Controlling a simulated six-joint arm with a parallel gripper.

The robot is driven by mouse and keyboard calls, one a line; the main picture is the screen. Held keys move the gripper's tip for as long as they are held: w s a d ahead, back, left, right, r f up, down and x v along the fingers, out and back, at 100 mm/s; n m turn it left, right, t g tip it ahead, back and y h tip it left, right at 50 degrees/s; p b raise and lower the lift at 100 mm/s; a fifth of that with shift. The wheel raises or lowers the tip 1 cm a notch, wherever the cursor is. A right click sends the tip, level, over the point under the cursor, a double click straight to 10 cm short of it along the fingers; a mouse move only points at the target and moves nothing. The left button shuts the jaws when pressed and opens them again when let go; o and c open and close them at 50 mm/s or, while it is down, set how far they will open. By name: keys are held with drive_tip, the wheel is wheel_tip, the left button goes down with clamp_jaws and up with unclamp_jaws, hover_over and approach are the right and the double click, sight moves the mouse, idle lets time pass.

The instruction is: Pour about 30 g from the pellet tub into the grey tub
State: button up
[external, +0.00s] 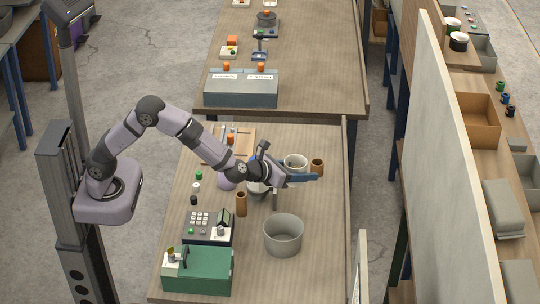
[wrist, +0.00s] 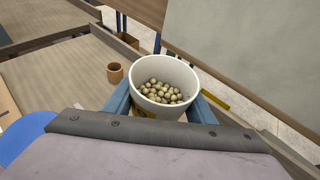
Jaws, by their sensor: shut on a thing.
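The pellet tub (external: 295,160) is white and holds several round, pale olive pellets, seen clearly in the wrist view (wrist: 163,78). My gripper (external: 305,178) is shut on this tub, with one blue finger on each side of it. The tub looks about upright; whether its base touches the table is hidden. The grey tub (external: 283,237) stands on the table nearer the camera in the external view, apart from my gripper. The part of its inside that shows looks empty. It does not show in the wrist view.
A brown cup (external: 318,166) stands right beside the pellet tub; another (external: 241,204) stands left of the grey tub. A keypad device (external: 207,224) and a green box (external: 198,270) are at the front left. The table right of the grey tub is clear.

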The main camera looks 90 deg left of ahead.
drive_tip(key=s+d+f+m+t+h+p, duration=0.1)
drive_tip(key=s+d+f+m+h, duration=0.1)
drive_tip(key=s, duration=0.4)
drive_tip(key=shift+s+d+f, duration=0.25)
drive_tip(key=shift+d+f, duration=0.5)
drive_tip(key=shift+d, duration=0.25)
drive_tip(key=shift+r+p, duration=0.1)
drive_tip(key=shift+p, duration=0.3)
drive_tip(key=w+d+r+m+t+y+p, duration=0.1)
drive_tip(key=d+r+m+y+p, duration=0.3)
drive_tip(key=m+p, duration=0.6)
drive_tip(key=shift+w+d+y+p, duration=0.2)
drive_tip(key=shift+d+y+p, duration=0.25)
drive_tip(key=shift+y+p, duration=0.5)
drive_tip(key=shift+f+m, duration=0.25)
drive_tip(key=shift+m, duration=0.25)
idle(0.7)
drive_tip(key=shift+w+d+r+m+t+y+b, duration=0.15)
drive_tip(key=shift+d+r+m+t+y+b, duration=0.1)
drive_tip(key=shift+d+m+b, duration=0.25)
drive_tip(key=shift+w+d+r+m+t+y+b, duration=0.15)
drive_tip(key=shift+d+r+m+t+b, duration=0.1)
drive_tip(key=shift+d+m+b, duration=0.2)
idle(1.9)
